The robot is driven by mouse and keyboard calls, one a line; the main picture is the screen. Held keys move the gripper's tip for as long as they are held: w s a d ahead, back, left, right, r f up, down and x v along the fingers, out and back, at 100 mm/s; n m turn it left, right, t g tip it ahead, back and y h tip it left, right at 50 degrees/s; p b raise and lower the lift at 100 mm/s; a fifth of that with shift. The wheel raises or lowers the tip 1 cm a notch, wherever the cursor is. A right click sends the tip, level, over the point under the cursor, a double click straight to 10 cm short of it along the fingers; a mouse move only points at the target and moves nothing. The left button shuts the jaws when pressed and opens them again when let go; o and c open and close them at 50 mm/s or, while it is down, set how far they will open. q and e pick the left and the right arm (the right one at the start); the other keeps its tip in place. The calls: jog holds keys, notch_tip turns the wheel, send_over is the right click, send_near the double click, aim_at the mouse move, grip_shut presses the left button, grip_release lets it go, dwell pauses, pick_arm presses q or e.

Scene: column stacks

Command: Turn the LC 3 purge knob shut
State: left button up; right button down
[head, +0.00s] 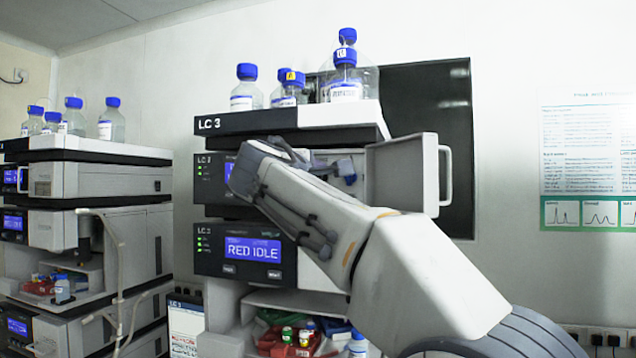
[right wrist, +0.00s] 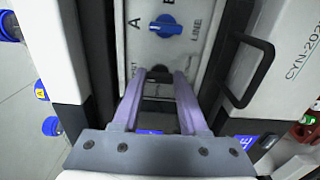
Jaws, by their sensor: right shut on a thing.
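The LC 3 stack (head: 222,124) stands in the middle of the head view. My right gripper (head: 298,158) is in front of its upper module, left of the open door (head: 394,172). In the right wrist view its two fingers (right wrist: 160,76) are shut on a small dark knob (right wrist: 159,73), apparently the purge knob. The fingertips and my arm hide most of it, so its turn angle cannot be read. A blue selector knob (right wrist: 168,26), marked A, B and LINE, sits on the same panel just beyond the fingertips. My left gripper is not in view.
Blue-capped bottles (head: 345,88) stand on top of the stack. The lower module's display (head: 252,250) reads RED IDLE. A black handle (right wrist: 250,70) stands out right of my fingers in the wrist view. Another stack (head: 95,190) is at left.

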dwell(0.3)
jog(key=shift+f, duration=0.1)
jog(key=c, duration=0.7)
grip_release()
jog(key=shift+b+v, duration=1.85)
jog(key=shift+v, duration=3.4)
